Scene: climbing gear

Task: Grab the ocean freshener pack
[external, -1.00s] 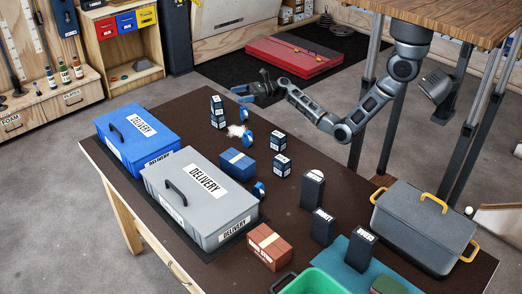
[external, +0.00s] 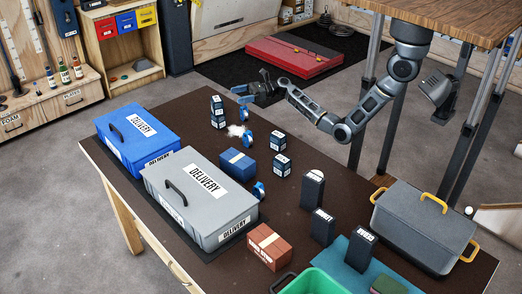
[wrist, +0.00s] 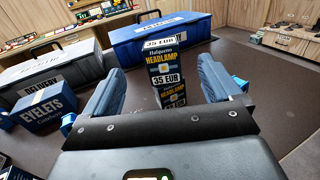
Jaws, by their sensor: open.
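No pack in these views has a label I can read as ocean freshener. My gripper (external: 241,94) is open and empty at the far edge of the dark table in the external view. In the wrist view its blue-padded fingers (wrist: 161,64) stand wide apart. A dark blue and yellow headlamp pack (wrist: 160,60) shows between and beyond them, upright and not held. The dark upright packs (external: 217,112) stand just left of my gripper in the external view. Other small dark packs (external: 281,165) stand further along the table, their labels too small to read.
A blue delivery box (external: 140,135) and a grey one (external: 200,200) fill the table's left side. A blue eyelets box (wrist: 45,108) is left of my gripper in the wrist view. A grey yellow-handled case (external: 425,225) and brown box (external: 268,246) stand nearer the front.

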